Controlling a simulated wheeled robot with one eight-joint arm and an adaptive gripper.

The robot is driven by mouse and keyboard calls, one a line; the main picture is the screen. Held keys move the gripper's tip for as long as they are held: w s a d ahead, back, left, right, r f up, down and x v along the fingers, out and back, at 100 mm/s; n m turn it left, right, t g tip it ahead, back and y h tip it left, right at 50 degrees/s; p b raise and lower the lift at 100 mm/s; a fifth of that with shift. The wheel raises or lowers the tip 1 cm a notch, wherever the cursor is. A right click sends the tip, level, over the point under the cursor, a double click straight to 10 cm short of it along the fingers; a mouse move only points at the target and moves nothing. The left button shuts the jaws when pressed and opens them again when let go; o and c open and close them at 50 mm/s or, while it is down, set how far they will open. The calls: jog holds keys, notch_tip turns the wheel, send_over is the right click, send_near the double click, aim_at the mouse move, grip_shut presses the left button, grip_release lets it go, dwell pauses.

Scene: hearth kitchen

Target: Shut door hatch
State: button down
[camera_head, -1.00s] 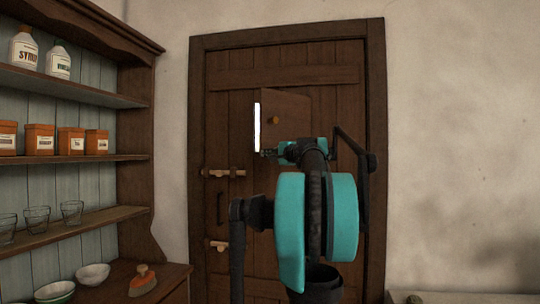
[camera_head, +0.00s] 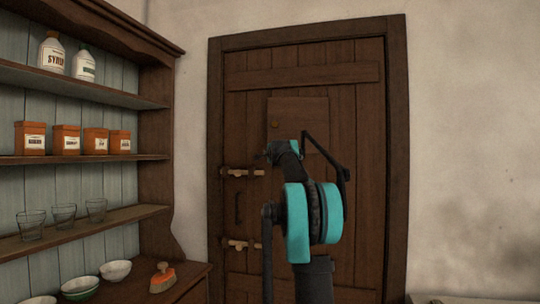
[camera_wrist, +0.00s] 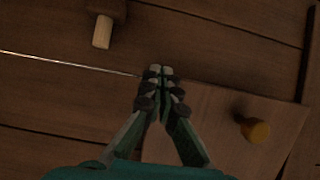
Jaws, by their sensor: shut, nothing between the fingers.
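The door hatch (camera_head: 300,112) is a small brown wooden panel in the upper part of the plank door (camera_head: 345,90). In the head view it looks flat against the door, with no bright gap at its left edge. The wrist view shows the hatch (camera_wrist: 205,115) at lower right and the knob (camera_wrist: 255,130). My gripper (camera_wrist: 160,72) is shut and empty, its tips by the hatch's edge; contact cannot be told. In the head view my arm hides the hatch's lower part.
Two wooden bolts (camera_head: 243,172) (camera_head: 243,244) are on the door's left side. A thin bright line crosses the planks in the wrist view. A shelf unit (camera_head: 155,130) with bottles, orange boxes, glasses and bowls stands left. Bare wall (camera_head: 460,150) is on the right.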

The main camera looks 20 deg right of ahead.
jog(key=w+d, duration=0.2)
jog(key=w, duration=0.4)
jog(key=shift+d, duration=0.25)
jog(key=shift+r, duration=0.1)
dwell(0.4)
jog(key=s+a, duration=0.8)
jog(key=s, duration=0.3)
jog(key=shift+s, duration=0.35)
